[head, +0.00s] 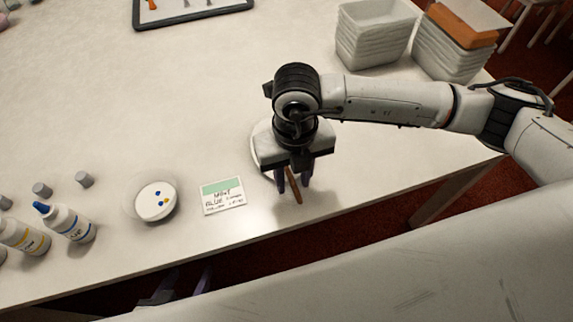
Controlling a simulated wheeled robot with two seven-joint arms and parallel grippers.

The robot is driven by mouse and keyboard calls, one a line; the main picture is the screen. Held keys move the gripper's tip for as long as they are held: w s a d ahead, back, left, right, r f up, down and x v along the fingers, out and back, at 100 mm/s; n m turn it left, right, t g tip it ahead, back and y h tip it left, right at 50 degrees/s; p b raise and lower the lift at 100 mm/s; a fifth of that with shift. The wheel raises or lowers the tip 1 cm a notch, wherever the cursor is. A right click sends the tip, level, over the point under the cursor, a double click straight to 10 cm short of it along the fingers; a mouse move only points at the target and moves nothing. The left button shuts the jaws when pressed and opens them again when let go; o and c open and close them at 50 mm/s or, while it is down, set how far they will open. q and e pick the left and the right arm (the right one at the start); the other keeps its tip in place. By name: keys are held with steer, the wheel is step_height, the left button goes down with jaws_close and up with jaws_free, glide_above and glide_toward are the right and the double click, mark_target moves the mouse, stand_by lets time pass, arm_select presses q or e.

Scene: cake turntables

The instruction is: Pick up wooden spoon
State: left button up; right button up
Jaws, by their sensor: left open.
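A thin brown wooden spoon handle (295,188) shows below my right gripper and points toward the table's front edge. The rest of the spoon is hidden under the gripper. My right gripper (293,182) points down over it, with its purple fingers apart on either side of the handle. I see gaps between the handle and the fingers. A round white plate or turntable (259,148) is mostly hidden behind this gripper. My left gripper (182,287) is open, low in front of the table's front edge and partly cut off from view.
Stacked white containers (372,35) and a dark-rimmed tray (190,14) are at the back.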

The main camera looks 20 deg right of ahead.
jaws_close()
steer(key=shift+r, duration=0.15)
step_height(320, 180, up, 10)
stand_by(0.4)
